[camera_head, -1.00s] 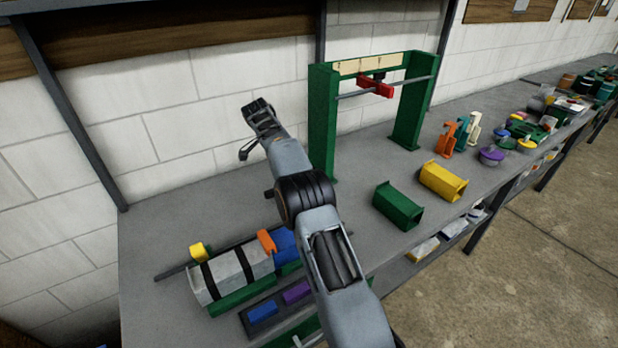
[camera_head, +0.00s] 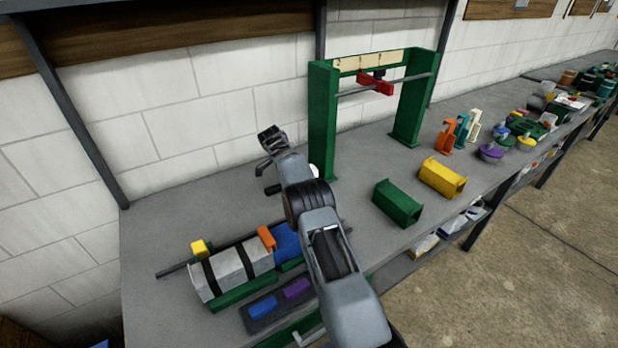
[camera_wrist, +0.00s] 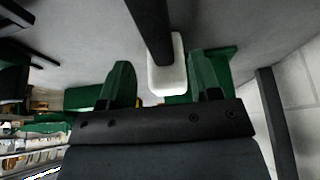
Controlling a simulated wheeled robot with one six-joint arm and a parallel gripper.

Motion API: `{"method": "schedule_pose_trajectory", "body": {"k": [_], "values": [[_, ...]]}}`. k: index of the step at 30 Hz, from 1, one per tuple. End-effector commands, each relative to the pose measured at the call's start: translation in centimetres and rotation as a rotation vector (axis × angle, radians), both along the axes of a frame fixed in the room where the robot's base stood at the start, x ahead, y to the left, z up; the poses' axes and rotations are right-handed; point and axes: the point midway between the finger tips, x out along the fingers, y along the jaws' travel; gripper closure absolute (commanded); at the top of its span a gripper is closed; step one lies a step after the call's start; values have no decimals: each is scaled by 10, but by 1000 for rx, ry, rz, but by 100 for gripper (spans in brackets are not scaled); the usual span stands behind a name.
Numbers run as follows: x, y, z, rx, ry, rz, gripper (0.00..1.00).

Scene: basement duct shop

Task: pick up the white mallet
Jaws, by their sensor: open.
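The white mallet has a white block head (camera_wrist: 167,78) and a dark handle (camera_wrist: 150,28) running up out of the wrist view. In the head view, a bit of its white head (camera_head: 314,171) shows beside my arm, and a dark handle end (camera_head: 272,190) shows on the other side; my arm hides the middle. It lies on the grey bench (camera_head: 200,215). My gripper (camera_wrist: 161,62) is open, with one green finger on each side of the head in the wrist view. I cannot tell whether the head is between the fingers or beyond them.
A green frame (camera_head: 322,120) with a red clamp (camera_head: 375,84) stands behind and right of the mallet. A strapped grey duct piece (camera_head: 230,268) lies at front left. A green channel (camera_head: 397,205) and a yellow one (camera_head: 442,178) lie to the right. The bench's back left is bare.

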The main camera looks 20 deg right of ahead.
Motion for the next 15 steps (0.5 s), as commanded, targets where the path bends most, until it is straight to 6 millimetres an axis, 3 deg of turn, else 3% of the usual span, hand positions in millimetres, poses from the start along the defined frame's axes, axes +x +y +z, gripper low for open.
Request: {"method": "schedule_pose_trajectory", "body": {"k": [9,15], "values": [[3,-14,-36,0,3,1,43],[3,-16,-43,0,0,1,43]]}}
